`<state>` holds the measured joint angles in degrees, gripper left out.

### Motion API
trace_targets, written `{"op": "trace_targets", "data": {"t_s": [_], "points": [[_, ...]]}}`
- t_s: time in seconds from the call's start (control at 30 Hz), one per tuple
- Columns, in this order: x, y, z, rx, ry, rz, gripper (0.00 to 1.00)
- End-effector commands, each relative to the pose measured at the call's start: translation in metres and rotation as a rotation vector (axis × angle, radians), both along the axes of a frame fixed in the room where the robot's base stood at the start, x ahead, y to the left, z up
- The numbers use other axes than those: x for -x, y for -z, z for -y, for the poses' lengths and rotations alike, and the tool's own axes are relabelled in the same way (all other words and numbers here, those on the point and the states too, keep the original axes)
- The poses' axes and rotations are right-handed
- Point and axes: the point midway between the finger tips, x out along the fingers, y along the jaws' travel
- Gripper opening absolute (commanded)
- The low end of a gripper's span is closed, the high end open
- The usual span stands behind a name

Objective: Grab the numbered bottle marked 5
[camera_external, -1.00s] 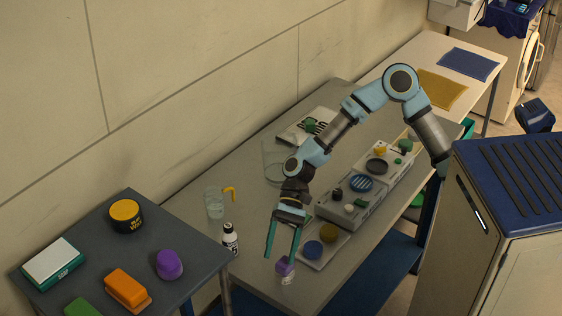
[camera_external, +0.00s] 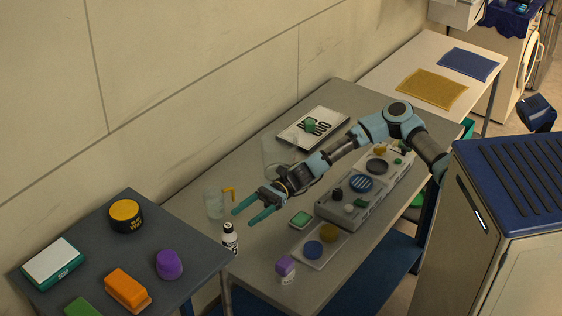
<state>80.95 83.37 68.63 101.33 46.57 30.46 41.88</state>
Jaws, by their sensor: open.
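A small white bottle (camera_external: 230,240) with a black cap stands upright near the left end of the grey table. It has a dark mark on its side that looks like a 5, though it is small. My gripper (camera_external: 243,215) is open and empty. Its two teal fingers point left and down, above the table and just up and right of the bottle's cap. The gripper appears apart from the bottle.
A clear cup (camera_external: 215,202) with a yellow handle stands just behind the bottle. A purple-capped item (camera_external: 285,268), a green block (camera_external: 300,219) and a tray with round pads (camera_external: 318,256) are to the right. A darker table (camera_external: 75,235) adjoins at left.

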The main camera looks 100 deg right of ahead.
Motion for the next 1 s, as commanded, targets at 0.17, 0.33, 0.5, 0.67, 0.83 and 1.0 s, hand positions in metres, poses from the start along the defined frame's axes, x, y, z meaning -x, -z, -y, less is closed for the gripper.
{"op": "trace_targets", "data": {"t_s": [0.17, 0.33, 0.5, 0.67, 0.83, 1.0], "points": [[-0.022, -0.003, -0.02, -0.001, -0.005, 0.001, 0.69], [-0.037, -0.002, -0.032, 0.001, -0.003, 0.001, 0.69], [-0.047, -0.002, -0.038, -0.001, -0.003, -0.001, 0.69], [-0.068, -0.001, -0.051, -0.001, -0.004, 0.0, 0.69], [-0.081, 0.002, -0.061, 0.001, -0.003, 0.0, 0.69], [-0.083, 0.004, -0.063, 0.002, -0.002, 0.001, 0.69]]}}
